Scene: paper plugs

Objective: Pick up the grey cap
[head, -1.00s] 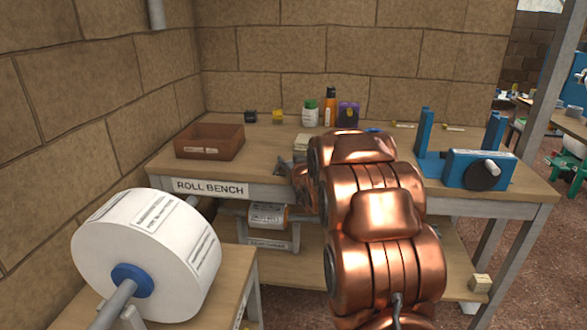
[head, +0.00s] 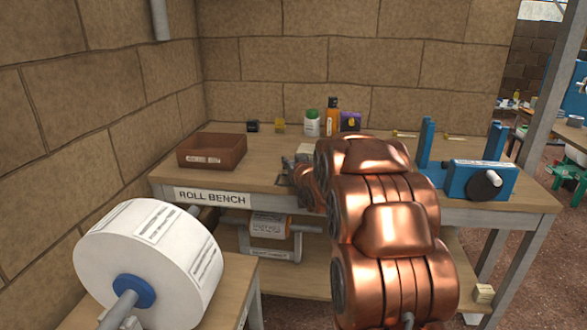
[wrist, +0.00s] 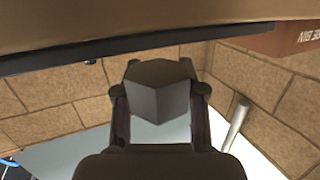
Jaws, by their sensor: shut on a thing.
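The grey cap (wrist: 158,100) shows in the wrist view as a dark grey, faceted block. My gripper (wrist: 160,90) has one finger on each side of it and is shut on it. The cap appears clear of any surface in the wrist view, with wall behind it. In the head view my copper-coloured arm hides most of the gripper, which is near the front edge of the roll bench (head: 262,178). I cannot make out the cap clearly there.
A brown bin (head: 211,152) sits on the bench to the left. A white bottle with green lid (head: 312,124), an orange bottle (head: 332,121) and a purple box (head: 350,122) stand at the back. A blue stand (head: 482,180) is right. A big white paper roll (head: 165,255) is front left.

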